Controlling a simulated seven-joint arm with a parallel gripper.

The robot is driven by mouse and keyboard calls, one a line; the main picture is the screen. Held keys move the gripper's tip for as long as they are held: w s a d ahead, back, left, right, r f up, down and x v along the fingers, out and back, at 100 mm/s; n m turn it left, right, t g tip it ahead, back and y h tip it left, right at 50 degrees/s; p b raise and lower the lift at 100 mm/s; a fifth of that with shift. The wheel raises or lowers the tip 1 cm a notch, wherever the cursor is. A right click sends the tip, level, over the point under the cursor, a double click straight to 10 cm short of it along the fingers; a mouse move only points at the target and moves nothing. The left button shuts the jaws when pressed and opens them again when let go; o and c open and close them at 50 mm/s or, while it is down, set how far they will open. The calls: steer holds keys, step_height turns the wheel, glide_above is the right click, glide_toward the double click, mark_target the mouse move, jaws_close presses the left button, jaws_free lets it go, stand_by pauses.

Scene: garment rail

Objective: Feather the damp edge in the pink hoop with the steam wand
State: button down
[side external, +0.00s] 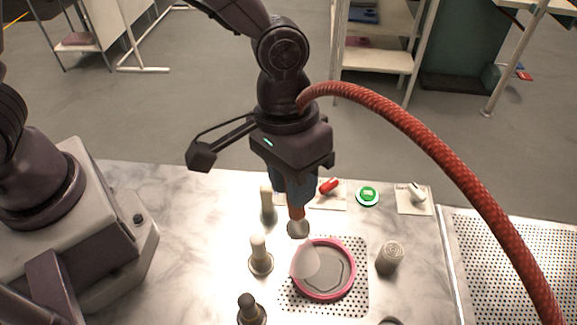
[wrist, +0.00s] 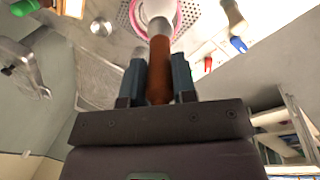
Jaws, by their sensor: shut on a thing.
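My gripper (side external: 296,203) is shut on the steam wand (side external: 298,229), which points down. In the wrist view the wand's copper-brown shaft (wrist: 160,70) sits between the two blue-grey fingers of my gripper (wrist: 158,82), with its pale head beyond. A pale, translucent cone like steam (side external: 305,261) spreads below the head over the left part of the pink hoop (side external: 353,282). Inside the hoop is grey cloth with a darker-outlined damp patch (side external: 330,270); its left part is veiled by the cone. The hoop is partly hidden behind the wand in the wrist view.
The hoop lies on a perforated plate (side external: 356,308) on a marble table. Upright posts (side external: 261,262) stand left of it, and a speckled cylinder (side external: 390,258) stands right. A red item (side external: 328,186) and green disc (side external: 368,195) lie behind. A red hose (side external: 450,165) arches right.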

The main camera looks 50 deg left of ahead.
mark_target(297, 232)
steer(key=shift+f, duration=2.95)
steer(key=shift+d, duration=0.1)
steer(key=shift+s+d, duration=0.3)
steer(key=shift+d, duration=0.25)
steer(key=shift+s+d, duration=0.3)
steer(key=shift+d, duration=0.2)
steer(key=shift+w+d, duration=0.35)
steer(key=shift+d, duration=0.35)
steer(key=shift+w+d, duration=0.4)
steer(key=shift+d, duration=0.3)
steer(key=shift+w+d, duration=0.35)
steer(key=shift+d, duration=0.35)
steer(key=shift+w, duration=0.15)
steer(key=shift+w+d, duration=0.15)
steer(key=shift+w, duration=0.95)
